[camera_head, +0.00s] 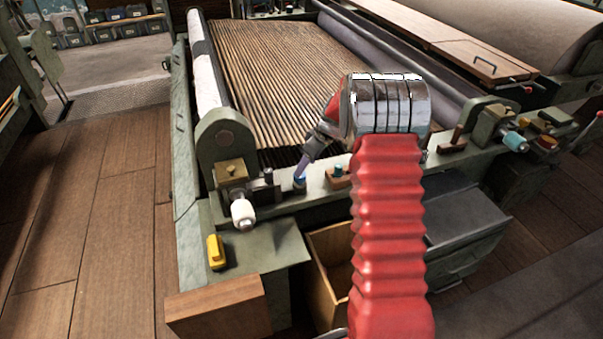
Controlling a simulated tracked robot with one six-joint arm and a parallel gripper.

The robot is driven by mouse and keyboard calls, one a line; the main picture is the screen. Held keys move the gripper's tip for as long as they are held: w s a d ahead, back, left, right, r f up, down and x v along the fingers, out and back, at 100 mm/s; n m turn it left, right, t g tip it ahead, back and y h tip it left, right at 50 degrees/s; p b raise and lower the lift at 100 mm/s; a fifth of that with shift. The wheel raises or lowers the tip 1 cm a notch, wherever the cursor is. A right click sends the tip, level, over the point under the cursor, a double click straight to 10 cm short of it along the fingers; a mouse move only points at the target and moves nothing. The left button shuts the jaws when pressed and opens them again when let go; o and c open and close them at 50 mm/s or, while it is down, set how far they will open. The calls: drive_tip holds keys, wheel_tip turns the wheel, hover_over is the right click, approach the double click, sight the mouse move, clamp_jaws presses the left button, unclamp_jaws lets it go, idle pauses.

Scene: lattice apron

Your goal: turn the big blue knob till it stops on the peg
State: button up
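My arm rises red and ribbed in front, with a shiny metal joint. From it my gripper (301,174) reaches down and left to the machine's front rail. Its tip is at a small blue-topped knob (299,182) on the rail, covering part of it; I cannot tell whether it touches or grips it. The fingers are too small to tell open from shut. A larger light-blue cylindrical knob (515,141) sticks out at the rail's right end, well away from my gripper. I cannot tell which blue one is the big knob, nor make out a stop peg for certain.
The green machine frame holds a slatted brown apron (290,75). A white knob (243,213) and a yellow switch (216,251) are at the left corner. Plank floor (110,230) lies clear at left.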

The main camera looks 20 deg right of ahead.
drive_tip(key=x, duration=0.6)
drive_tip(key=shift+w, duration=0.1)
drive_tip(key=shift+c, duration=0.2)
drive_tip(key=c, duration=1)
